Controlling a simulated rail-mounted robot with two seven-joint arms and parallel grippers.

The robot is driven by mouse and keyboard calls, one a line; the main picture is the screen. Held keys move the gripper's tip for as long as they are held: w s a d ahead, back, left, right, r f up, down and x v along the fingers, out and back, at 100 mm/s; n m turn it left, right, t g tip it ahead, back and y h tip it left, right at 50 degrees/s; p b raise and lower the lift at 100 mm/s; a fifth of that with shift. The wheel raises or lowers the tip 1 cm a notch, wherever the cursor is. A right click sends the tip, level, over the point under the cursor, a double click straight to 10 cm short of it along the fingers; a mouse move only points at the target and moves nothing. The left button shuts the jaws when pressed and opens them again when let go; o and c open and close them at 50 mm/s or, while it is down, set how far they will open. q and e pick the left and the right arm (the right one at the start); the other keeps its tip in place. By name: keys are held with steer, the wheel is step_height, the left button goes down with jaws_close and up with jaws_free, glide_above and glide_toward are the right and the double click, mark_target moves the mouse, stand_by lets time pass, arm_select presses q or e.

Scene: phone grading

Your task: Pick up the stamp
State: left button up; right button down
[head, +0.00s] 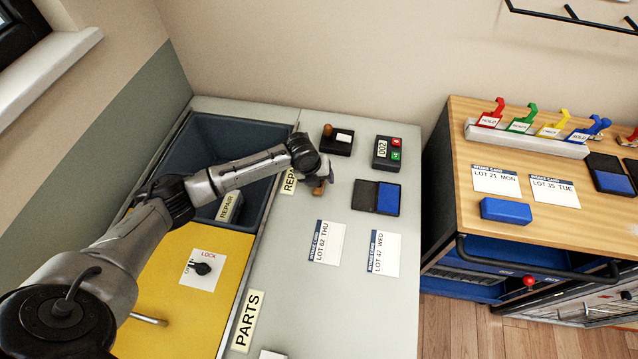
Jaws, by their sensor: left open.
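A brown wooden knob stands on a small black block with a white patch at the back of the grey counter; this looks like the stamp (327,130). My left gripper (322,187) is open, pointing down over the counter, nearer to me than the stamp and apart from it. Brownish parts show at its fingertips; I cannot tell whether these are the fingers or a small object between them. My right gripper is not in view.
An open blue ink pad (388,198), a numbered black device (386,153) and two intake cards (327,243) (384,253) lie on the grey counter (300,300). A dark bin (240,137) is sunk at left. A wooden cabinet (470,220) stands at right.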

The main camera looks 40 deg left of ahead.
arm_select(q)
steer(key=c, duration=1)
step_height(320, 180, up, 4)
steer(key=shift+r+p, duration=0.1)
steer(key=shift+p, duration=0.5)
steer(key=d+r+p, duration=0.1)
steer(key=d+r, duration=0.6)
steer(key=d, duration=0.4)
steer(key=shift+d+p, duration=0.35)
steer(key=shift+p, duration=0.05)
steer(key=shift+f, duration=0.1)
